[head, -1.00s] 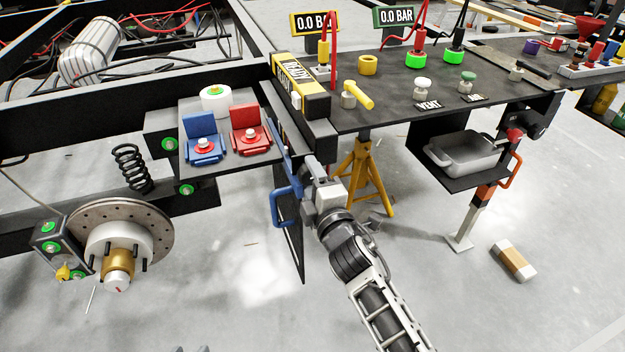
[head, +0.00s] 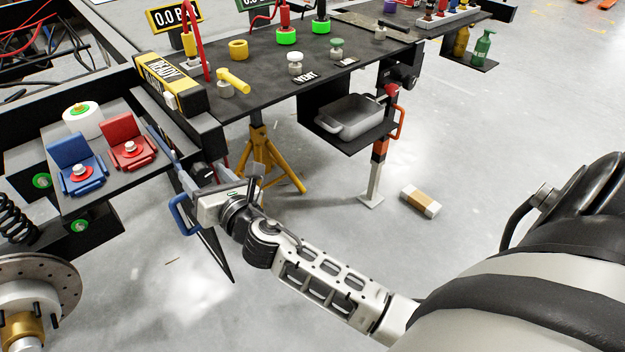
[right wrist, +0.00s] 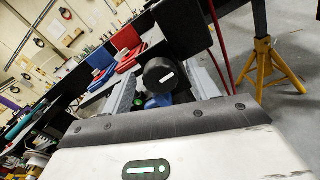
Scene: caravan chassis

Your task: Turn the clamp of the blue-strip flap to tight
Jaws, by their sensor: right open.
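A dark flap (head: 214,250) with a blue handle (head: 181,213) hangs below the table's left end; I cannot make out its blue strip clearly. A round black knob with a white mark (right wrist: 160,75), apparently the clamp, shows in the right wrist view; it is also dark and small in the head view (head: 203,170). My right gripper (head: 196,168) is at the flap, pointing up at the knob. In the right wrist view its fingers (right wrist: 163,88) are apart, one each side of the knob; contact cannot be told. My left gripper is out of view.
Blue (head: 76,165) and red (head: 130,142) seat-like blocks sit on a plate left of the gripper. A yellow stand (head: 262,160) is just behind it. Floor in front is clear.

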